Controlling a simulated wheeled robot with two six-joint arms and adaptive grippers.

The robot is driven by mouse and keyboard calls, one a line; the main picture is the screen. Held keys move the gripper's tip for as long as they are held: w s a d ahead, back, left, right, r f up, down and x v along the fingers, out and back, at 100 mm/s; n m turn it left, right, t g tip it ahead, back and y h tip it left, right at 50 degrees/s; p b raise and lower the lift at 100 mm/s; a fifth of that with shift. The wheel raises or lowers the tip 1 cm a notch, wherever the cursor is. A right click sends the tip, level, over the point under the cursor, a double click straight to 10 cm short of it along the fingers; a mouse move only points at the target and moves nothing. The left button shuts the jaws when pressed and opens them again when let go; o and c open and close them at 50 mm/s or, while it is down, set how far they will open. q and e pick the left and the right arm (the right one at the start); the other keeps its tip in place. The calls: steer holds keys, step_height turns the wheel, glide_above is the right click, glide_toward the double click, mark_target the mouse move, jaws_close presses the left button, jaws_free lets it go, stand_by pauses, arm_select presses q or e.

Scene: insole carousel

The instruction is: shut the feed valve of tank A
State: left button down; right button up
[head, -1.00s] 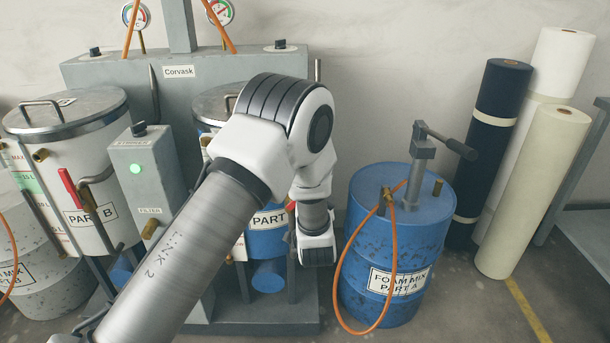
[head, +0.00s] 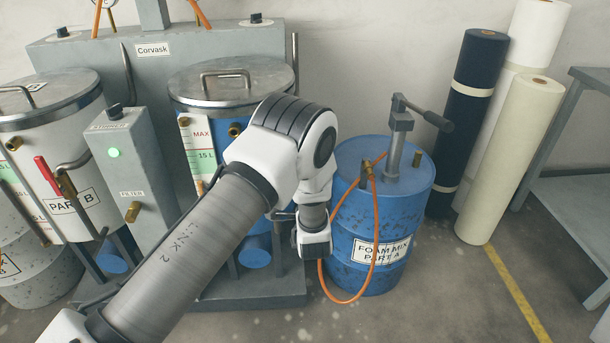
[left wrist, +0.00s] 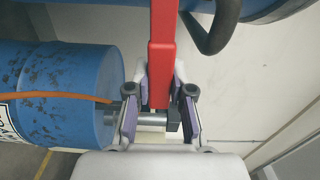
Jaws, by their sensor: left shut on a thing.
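Tank A (head: 213,108) is the blue tank with a steel lid in the middle of the head view. My arm hides its lower front and its feed valve there. In the left wrist view a red lever handle (left wrist: 162,30) comes down from the top between my fingers. My left gripper (left wrist: 160,88) is shut on this red handle, one purple-padded finger on each side. The blue tank wall (left wrist: 268,10) and a dark curved pipe (left wrist: 214,36) show above it. The valve body is out of that view. My right gripper is not in view.
A blue drum (head: 350,205) with a hand pump (head: 397,140) and orange hose (head: 376,225) stands right of my wrist. Tank B (head: 75,150), with a red lever (head: 46,174), and a grey filter box (head: 131,165) are at left. Rolls (head: 510,160) lean at right.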

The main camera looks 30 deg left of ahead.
arm_select(q)
steer(key=shift+f+m, duration=0.3)
steer(key=c, duration=1)
jaws_free()
steer(key=v, duration=1.2)
steer(key=shift+s, duration=0.1)
